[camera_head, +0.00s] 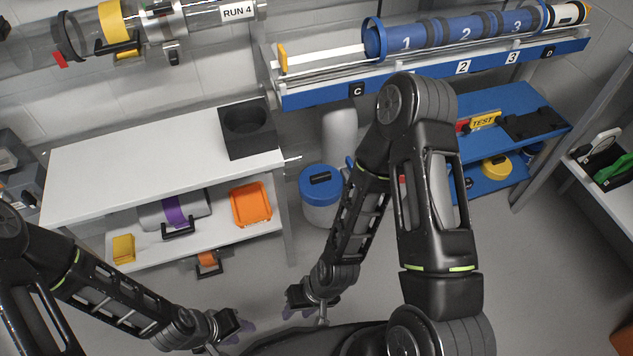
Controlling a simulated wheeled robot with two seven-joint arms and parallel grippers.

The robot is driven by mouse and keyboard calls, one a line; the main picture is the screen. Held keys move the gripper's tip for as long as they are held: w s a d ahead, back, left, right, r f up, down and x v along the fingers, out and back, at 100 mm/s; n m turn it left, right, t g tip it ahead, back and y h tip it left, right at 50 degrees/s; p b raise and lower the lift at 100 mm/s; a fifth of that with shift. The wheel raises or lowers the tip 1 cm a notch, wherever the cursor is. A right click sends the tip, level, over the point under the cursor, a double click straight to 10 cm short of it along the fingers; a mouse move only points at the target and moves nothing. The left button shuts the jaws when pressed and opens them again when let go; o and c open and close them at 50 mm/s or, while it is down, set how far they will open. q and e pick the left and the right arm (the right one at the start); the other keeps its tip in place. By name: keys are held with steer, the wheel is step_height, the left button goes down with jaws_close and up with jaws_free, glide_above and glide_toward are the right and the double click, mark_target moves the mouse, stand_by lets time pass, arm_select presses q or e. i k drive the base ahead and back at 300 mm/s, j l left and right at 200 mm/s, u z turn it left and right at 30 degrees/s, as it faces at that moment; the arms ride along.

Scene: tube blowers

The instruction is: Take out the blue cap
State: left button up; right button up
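A blue lid (320,184) with a dark handle sits on a white canister (322,214) on the floor between the two benches. A smaller blue round thing (536,154) is partly visible on the lower shelf of the blue bench at right; I cannot tell which of these the task calls the blue cap. My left gripper (246,328) is low at the bottom of the view, apart from all objects. My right gripper (299,306) is low near the centre, below the canister and apart from it. Both are small and partly hidden, so their opening is unclear.
A white bench (150,165) at left bears a black socket block (247,128), with an orange tray (251,204) on its shelf. A blue tube (440,35) lies in a wall rack. A blue bench (520,97) stands at right. My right arm covers the middle.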

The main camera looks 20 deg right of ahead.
mark_target(319, 185)
steer(key=k+l+u, duration=0.15)
steer(key=u, duration=0.35)
steer(key=k+u, duration=0.45)
steer(key=k+j+u, duration=0.2)
steer(key=k, duration=0.7)
